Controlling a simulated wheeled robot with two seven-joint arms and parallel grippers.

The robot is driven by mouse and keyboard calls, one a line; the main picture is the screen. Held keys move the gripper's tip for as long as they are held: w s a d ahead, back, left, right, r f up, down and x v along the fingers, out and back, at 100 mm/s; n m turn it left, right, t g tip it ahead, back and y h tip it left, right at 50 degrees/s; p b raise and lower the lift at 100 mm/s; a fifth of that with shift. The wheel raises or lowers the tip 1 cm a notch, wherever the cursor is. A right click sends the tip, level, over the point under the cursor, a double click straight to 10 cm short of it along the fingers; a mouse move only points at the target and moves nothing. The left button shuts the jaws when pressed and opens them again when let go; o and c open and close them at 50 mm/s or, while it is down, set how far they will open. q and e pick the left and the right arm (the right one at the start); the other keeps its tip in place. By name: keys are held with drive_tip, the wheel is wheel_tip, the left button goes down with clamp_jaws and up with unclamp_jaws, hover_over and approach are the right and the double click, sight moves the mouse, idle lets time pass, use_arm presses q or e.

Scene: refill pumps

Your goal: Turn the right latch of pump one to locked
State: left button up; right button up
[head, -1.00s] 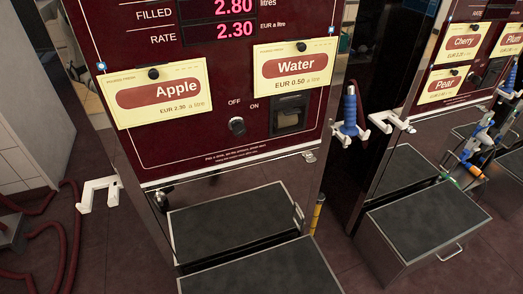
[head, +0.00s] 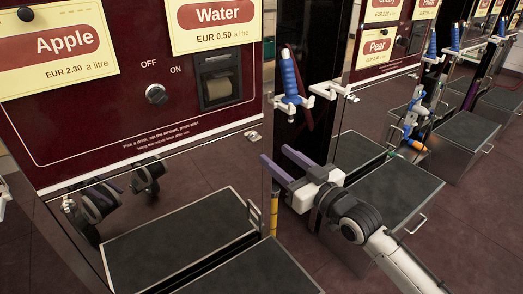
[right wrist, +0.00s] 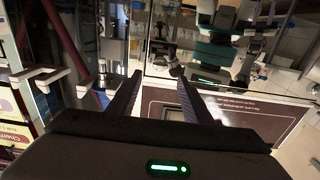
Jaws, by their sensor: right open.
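Pump one is the dark red front with the Apple (head: 66,42) and Water (head: 218,14) cards. Its right latch (head: 253,135) is a small metal piece at the lower right corner of the red panel, above the shiny lower panel. Its exact turn is too small to tell. My right gripper (head: 275,154) is open and empty, its two purple-grey fingers pointing at the pump's right edge. The fingertips are just right of and below the latch, apart from it in the picture. In the right wrist view the open fingers (right wrist: 160,78) point toward the pump's edge. My left gripper is out of view.
A blue-handled nozzle (head: 291,78) hangs on a white holder (head: 327,90) at the pump's right side. A black-topped step (head: 180,240) stands below the pump, with a yellow post (head: 274,213) beside it. Another step (head: 395,195) stands at the right.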

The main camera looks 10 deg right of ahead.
sight(258, 141)
drive_tip(key=b+x, duration=0.2)
drive_tip(key=x, duration=0.6)
drive_tip(key=shift+c, duration=0.2)
drive_tip(key=c, duration=1)
